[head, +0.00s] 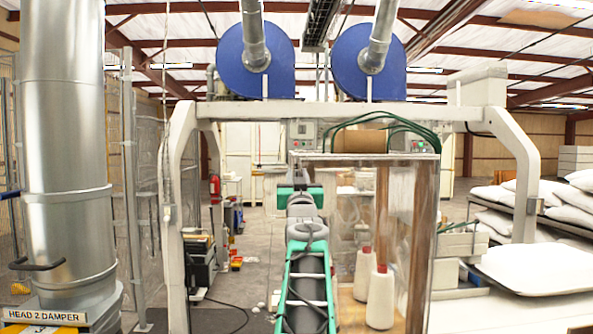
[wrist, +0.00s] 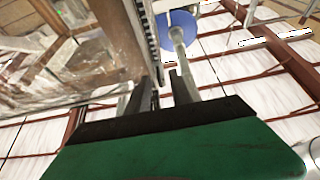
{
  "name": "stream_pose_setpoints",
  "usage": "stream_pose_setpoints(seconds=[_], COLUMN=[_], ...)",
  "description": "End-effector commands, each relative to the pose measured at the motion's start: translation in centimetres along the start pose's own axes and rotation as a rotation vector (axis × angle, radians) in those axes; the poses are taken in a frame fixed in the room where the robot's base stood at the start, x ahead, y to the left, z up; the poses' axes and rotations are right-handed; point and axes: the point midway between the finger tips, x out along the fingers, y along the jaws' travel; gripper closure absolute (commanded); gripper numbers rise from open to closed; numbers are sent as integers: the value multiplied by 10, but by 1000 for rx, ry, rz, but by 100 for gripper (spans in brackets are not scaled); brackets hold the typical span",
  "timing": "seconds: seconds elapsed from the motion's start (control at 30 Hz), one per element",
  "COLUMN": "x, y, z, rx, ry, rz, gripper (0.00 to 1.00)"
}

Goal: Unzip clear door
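The clear door (head: 345,225) is a transparent sheet on the front of a cabinet right of centre in the head view. Thread cones show through it. In the wrist view its wrinkled clear sheet (wrist: 60,70) fills the upper left. A dark toothed strip (wrist: 148,35), which looks like the zip, runs down its edge towards my fingers. My gripper (wrist: 161,88) has its two grey fingers apart, with a gap between them near the strip's lower end. No zip pull can be made out. In the head view my green arm stands before the cabinet's left edge and the fingertips are hidden.
White cones (head: 380,298) stand inside the cabinet. A white frame (head: 515,165) arches around it, with blue blowers (head: 255,55) above. White pillows (head: 535,265) lie on the right. A large metal duct (head: 65,150) stands at left. Some floor (head: 255,265) is clear left of my arm.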

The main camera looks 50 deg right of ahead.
Motion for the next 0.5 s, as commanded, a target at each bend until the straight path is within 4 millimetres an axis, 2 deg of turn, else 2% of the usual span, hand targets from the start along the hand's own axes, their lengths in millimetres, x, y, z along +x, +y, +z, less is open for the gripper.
stream_pose_setpoints(seconds=[0.23, 0.5], x=[2, 2], y=[0, -1], z=[1, 1], rx=[0, 0], ry=[-1, -1], rz=[0, -1], gripper=[74, 95])
